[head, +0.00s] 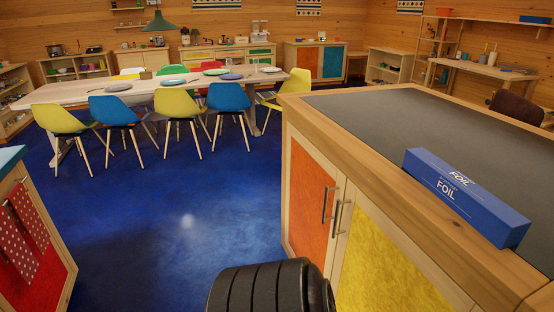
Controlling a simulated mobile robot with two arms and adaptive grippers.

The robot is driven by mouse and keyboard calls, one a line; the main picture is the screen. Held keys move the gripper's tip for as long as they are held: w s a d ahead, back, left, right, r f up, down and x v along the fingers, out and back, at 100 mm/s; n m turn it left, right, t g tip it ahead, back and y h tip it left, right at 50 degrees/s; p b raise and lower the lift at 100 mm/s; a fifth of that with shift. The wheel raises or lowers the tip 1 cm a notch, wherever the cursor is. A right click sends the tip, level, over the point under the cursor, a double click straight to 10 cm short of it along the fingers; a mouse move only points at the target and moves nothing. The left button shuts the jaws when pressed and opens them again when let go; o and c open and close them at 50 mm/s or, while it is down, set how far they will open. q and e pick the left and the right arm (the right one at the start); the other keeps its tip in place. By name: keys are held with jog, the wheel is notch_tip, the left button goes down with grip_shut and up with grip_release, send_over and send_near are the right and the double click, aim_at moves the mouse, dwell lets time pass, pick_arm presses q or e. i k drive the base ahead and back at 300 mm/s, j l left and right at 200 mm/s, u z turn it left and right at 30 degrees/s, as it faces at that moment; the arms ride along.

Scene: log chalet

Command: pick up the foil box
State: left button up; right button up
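The foil box (464,198) is a long blue carton with white FOIL lettering. It lies on the dark top of the wooden cabinet (420,125) at the right of the head view, close to the wooden edge facing me. Nothing touches the box. Neither of my grippers shows in the head view. A dark rounded part of mine shows at the bottom middle, well left of and below the box.
The cabinet has orange and yellow doors with metal handles (337,218). A teal-topped unit (30,240) with dotted red towels stands at the left. Blue floor (180,220) between them is clear. A long table (150,91) with several coloured chairs stands behind.

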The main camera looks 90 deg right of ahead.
aim_at(501, 224)
jog(key=z, duration=3.9)
jog(key=k+l+z, duration=0.55)
jog(key=i, duration=0.1)
